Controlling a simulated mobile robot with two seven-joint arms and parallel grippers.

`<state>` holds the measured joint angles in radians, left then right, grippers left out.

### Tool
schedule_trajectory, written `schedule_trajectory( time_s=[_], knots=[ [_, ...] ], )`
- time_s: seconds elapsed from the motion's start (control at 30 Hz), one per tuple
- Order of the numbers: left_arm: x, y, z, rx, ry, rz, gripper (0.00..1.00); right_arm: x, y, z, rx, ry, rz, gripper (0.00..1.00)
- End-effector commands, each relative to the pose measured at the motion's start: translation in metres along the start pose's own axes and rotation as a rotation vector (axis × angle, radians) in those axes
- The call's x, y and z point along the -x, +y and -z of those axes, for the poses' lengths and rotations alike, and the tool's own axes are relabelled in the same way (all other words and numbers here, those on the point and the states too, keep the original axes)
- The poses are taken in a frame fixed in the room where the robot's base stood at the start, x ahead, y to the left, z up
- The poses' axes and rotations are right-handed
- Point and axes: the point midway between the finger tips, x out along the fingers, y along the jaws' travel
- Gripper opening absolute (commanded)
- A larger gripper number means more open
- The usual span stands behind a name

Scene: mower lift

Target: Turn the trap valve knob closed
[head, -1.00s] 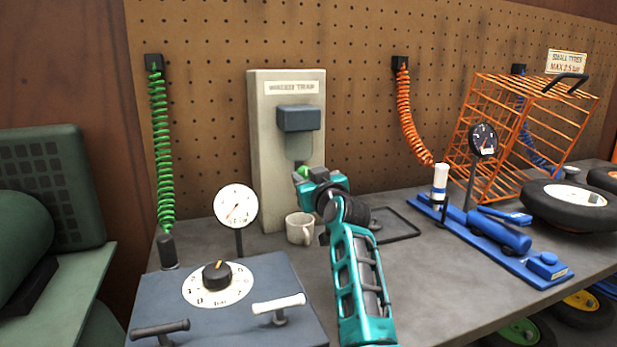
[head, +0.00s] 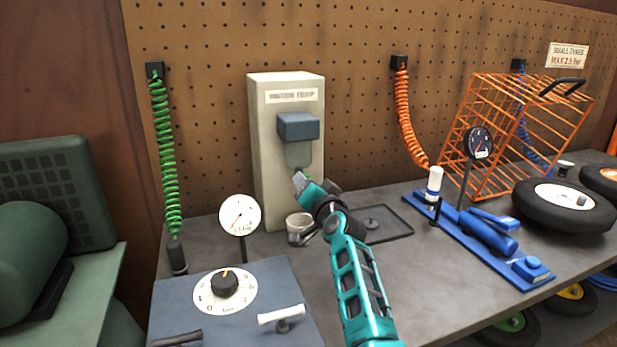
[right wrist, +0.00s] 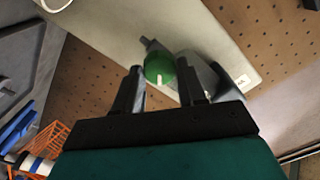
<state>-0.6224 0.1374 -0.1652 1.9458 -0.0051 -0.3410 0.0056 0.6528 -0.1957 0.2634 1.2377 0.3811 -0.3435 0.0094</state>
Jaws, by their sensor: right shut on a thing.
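The trap valve knob (right wrist: 158,69) is a round green knob with a white mark, between my fingers in the right wrist view. In the head view it is hidden behind my gripper, below the water trap's blue-grey block (head: 298,126). The water trap (head: 268,175) is a pale upright housing against the pegboard. My right gripper (head: 299,178) reaches up to the underside of the trap and is shut on the knob; its fingers (right wrist: 161,75) stand on either side of it. My left gripper is not in view.
A mug (head: 297,229) stands just below my right gripper. A dark tray (head: 385,222) lies to its right. A blue box with a dial knob (head: 225,283) and a gauge (head: 240,214) is at front left. A blue tool (head: 480,240) and an orange cage (head: 515,135) are at right.

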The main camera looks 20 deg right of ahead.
Motion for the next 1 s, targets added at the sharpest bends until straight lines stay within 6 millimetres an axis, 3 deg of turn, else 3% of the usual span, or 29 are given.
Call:
schedule_trajectory(
  time_s=[0.5,1.0],
  knots=[
    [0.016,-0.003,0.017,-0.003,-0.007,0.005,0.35,-0.001,-0.002,0.003,-0.466,0.004,0.003,0.10],
    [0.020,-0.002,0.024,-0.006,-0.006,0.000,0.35,-0.001,0.000,0.003,-0.688,0.006,0.004,0.10]
  ],
)
